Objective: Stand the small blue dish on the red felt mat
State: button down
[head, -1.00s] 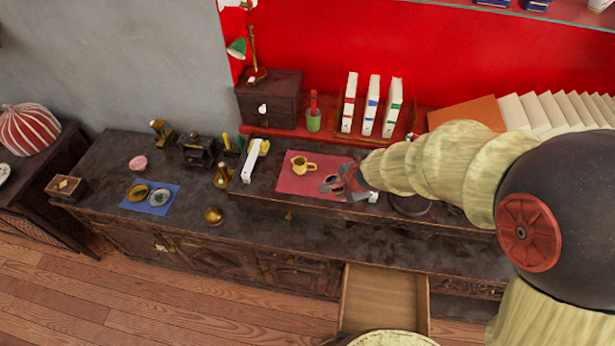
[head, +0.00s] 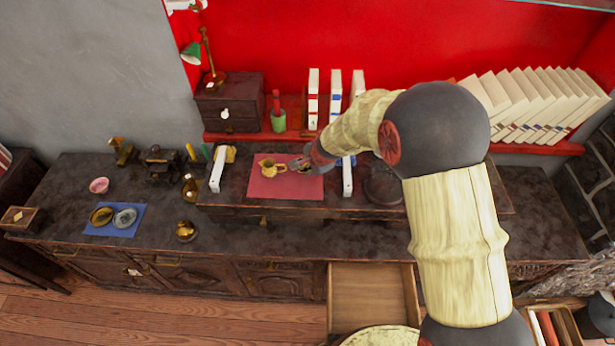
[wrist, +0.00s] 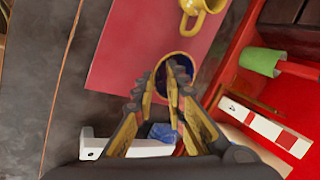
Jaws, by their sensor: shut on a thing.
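The red felt mat (head: 265,188) lies on the raised dark shelf of the cabinet; it also shows in the wrist view (wrist: 135,40). My gripper (head: 300,163) is at the right part of the mat. In the wrist view my gripper (wrist: 173,75) is shut on the rim of the small blue dish (wrist: 180,66), a dark blue round with a pale rim. The dish shows against the mat near its edge; I cannot tell whether it touches the mat. In the head view the dish is too small to make out at my fingers.
A yellow jug (head: 268,168) stands on the mat, left of my gripper. White upright pieces stand left (head: 217,170) and right (head: 347,178) of the mat. A green cup (head: 278,121) and books (head: 335,92) stand behind. A drawer (head: 370,295) hangs open below.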

aim_at(307, 181)
jog(key=shift+w+f+b, duration=0.2)
jog(key=shift+f+b, duration=0.3)
jog(key=shift+f, duration=0.5)
jog(key=shift+w+f+b, duration=0.2)
jog(key=shift+f+b, duration=0.25)
jog(key=shift+f, duration=0.55)
jog(key=shift+f, duration=0.2)
jog(key=c, duration=2.1)
grip_release()
jog(key=shift+r, duration=0.1)
jog(key=shift+r, duration=0.3)
jog(key=p+v, duration=0.3)
jog(key=v, duration=0.8)
jog(key=shift+s+d+r+p, duration=0.15)
jog(key=shift+s+r+p, duration=0.1)
jog(key=shift+r+p, duration=0.1)
